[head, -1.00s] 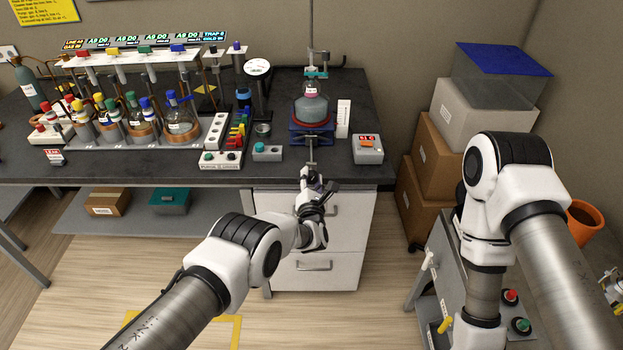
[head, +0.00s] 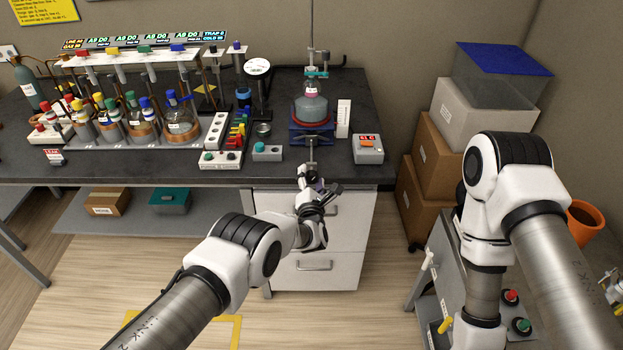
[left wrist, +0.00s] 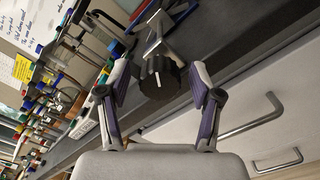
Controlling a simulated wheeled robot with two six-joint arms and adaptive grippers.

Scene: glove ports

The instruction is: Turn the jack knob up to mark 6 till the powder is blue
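The black jack knob (left wrist: 160,80) with a white pointer line shows in the left wrist view, on a metal shaft at the bench edge. My left gripper (left wrist: 160,75) is open, with a finger on each side of the knob and a gap to both. In the head view my left gripper (head: 309,178) is at the bench's front edge, below the blue jack (head: 311,141). A round flask (head: 311,108) with grey contents sits above the jack in a reddish ring. A white upright scale (head: 343,118) stands to its right; its marks are too small to read. My right gripper is out of view.
A box with a red display (head: 367,148) stands right of the jack, and a small box with a green button (head: 267,151) left of it. Flasks (head: 181,120) and a gauge (head: 257,68) stand further left. White drawers (head: 335,265) are under the bench.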

